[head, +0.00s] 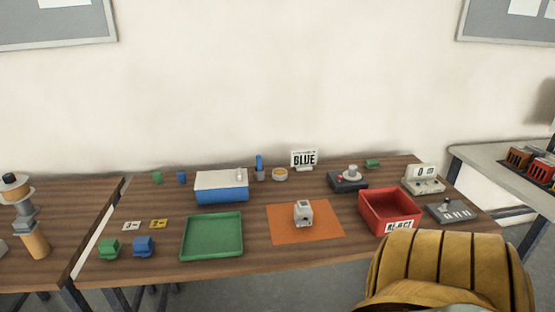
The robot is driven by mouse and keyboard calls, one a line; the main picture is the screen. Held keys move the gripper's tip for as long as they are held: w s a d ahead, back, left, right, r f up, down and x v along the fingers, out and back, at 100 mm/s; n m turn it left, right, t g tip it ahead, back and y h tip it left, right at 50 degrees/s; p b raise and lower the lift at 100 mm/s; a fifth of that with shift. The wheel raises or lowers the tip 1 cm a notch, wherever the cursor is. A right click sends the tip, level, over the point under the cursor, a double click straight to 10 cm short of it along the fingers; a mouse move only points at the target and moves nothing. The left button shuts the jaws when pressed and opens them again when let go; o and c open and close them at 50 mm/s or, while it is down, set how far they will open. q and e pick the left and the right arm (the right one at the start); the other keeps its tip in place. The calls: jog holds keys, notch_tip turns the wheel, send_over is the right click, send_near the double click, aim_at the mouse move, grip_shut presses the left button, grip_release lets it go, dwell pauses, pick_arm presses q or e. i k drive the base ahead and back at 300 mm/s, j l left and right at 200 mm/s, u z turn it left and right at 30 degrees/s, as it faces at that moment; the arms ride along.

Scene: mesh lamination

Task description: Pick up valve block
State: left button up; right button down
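A small light grey block with a dark round opening on its front, which looks like the valve block (303,213), stands on an orange mat (285,235) in the middle of the wooden table. Nothing touches it from above and it is in full view. Neither of my grippers can be made out in the head view.
A green tray (211,256) lies left of the mat, and a red reject bin (371,216) stands to its right. Green (108,248) and blue (143,246) blocks sit front left.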

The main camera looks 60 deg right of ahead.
aim_at(303, 209)
jog(key=z, duration=2.05)
jog(key=i+j+z, duration=0.1)
jog(key=j, duration=0.7)
jog(key=j+z, duration=0.1)
jog(key=j, duration=0.75)
jog(key=i, duration=0.05)
